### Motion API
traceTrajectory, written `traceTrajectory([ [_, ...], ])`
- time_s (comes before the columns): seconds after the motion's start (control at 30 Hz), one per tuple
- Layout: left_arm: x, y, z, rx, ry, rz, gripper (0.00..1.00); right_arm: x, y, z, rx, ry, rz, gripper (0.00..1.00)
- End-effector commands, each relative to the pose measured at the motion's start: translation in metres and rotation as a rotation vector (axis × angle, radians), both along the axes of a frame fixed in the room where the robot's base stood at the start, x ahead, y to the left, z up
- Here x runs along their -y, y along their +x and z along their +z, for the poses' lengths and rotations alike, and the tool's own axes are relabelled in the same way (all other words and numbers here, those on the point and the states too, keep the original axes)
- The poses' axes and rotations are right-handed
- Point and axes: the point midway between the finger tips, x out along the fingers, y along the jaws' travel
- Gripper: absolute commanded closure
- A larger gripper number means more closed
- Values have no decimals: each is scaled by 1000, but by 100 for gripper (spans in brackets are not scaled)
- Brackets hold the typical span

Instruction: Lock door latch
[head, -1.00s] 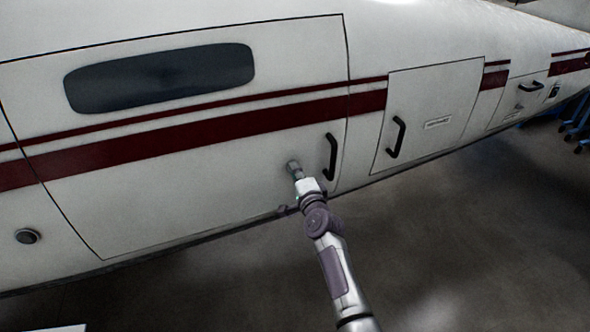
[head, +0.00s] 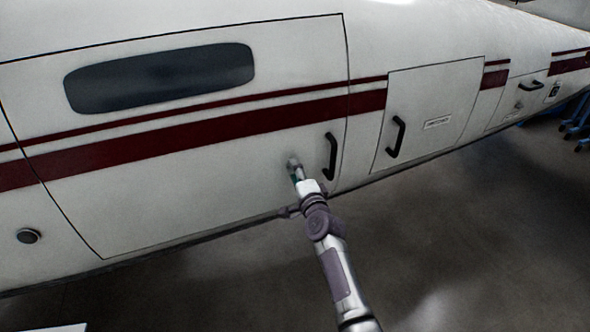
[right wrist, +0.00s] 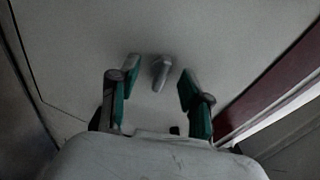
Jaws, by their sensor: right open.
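The door latch is a small grey knob (right wrist: 161,72) on the white aircraft door (head: 200,190), left of the door's black handle (head: 331,157). In the right wrist view the knob stands out from the panel, slightly tilted, between and a little beyond my open fingers. My right gripper (right wrist: 155,85) is open, with green pads on both sides and nothing held. In the head view my right gripper (head: 298,172) is at the latch and partly covers it. Whether a finger touches the knob cannot be told. My left gripper is not in view.
A smaller hatch (head: 440,95) with its own black handle (head: 396,138) lies to the right on the fuselage. A dark window (head: 160,77) is above the dark red stripe.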

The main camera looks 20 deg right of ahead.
Motion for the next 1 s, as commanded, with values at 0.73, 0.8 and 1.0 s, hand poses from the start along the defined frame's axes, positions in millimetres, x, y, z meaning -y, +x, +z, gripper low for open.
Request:
traceTrajectory([
  [0.73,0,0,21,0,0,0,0,1,-44,1,1,1,0,52],
  [0.8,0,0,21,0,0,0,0,1,-44,1,1,1,0,52],
  [1.0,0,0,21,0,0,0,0,1,-43,1,0,0,0,52],
])
